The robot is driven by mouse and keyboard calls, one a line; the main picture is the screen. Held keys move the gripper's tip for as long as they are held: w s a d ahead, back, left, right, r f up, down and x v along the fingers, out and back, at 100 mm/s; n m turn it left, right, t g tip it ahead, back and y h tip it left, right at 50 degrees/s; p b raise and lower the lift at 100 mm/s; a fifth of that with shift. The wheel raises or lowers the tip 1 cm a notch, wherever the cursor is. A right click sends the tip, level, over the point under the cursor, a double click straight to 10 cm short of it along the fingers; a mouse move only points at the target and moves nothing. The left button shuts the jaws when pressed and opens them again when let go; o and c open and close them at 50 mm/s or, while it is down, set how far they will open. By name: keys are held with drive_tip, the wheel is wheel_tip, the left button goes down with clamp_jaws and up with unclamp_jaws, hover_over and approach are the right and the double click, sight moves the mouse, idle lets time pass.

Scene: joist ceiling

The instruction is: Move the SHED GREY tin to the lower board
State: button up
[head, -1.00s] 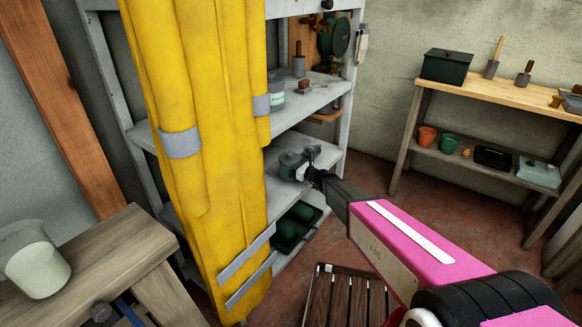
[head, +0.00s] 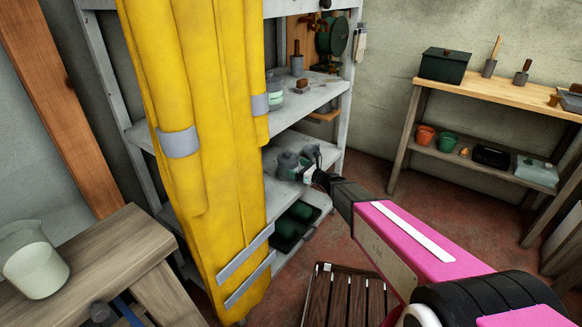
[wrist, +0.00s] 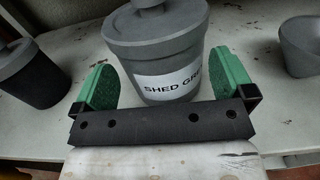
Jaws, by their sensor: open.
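The SHED GREY tin (wrist: 152,42) is a grey lidded pot with a white label, partly cut off to "SHED GRE". It stands upright on a pale grey board (wrist: 268,105). My gripper (wrist: 160,72) is open, with one green finger at each side of the tin; whether they touch it I cannot tell. In the head view my gripper (head: 308,168) is at the shelf's middle board (head: 316,146), beside grey pots (head: 288,160). That board is below the one holding a white-labelled tin (head: 275,95).
In the wrist view a dark grey pot (wrist: 32,75) stands left and a grey cup (wrist: 300,45) right. Yellow cloth (head: 215,150) covers the shelf's left front. A slatted wooden crate (head: 345,295) sits on the floor.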

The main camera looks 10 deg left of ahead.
drive_tip(key=s+d+n+g+h, duration=0.2)
drive_tip(key=s+d+n+h, duration=0.3)
drive_tip(key=d, duration=0.8)
drive_tip(key=s+d+n+g+h, duration=0.2)
drive_tip(key=s+d+n+h, duration=0.4)
drive_tip(key=s+d+n, duration=0.4)
drive_tip(key=s+d+r+n+g+h, duration=0.1)
drive_tip(key=s+d+n+g+h, duration=0.2)
drive_tip(key=d, duration=1.3)
drive_tip(key=s+n+h, duration=0.2)
drive_tip(key=s+n, duration=0.2)
drive_tip(key=shift+s+d+n+h, duration=0.3)
drive_tip(key=shift+s, duration=0.1)
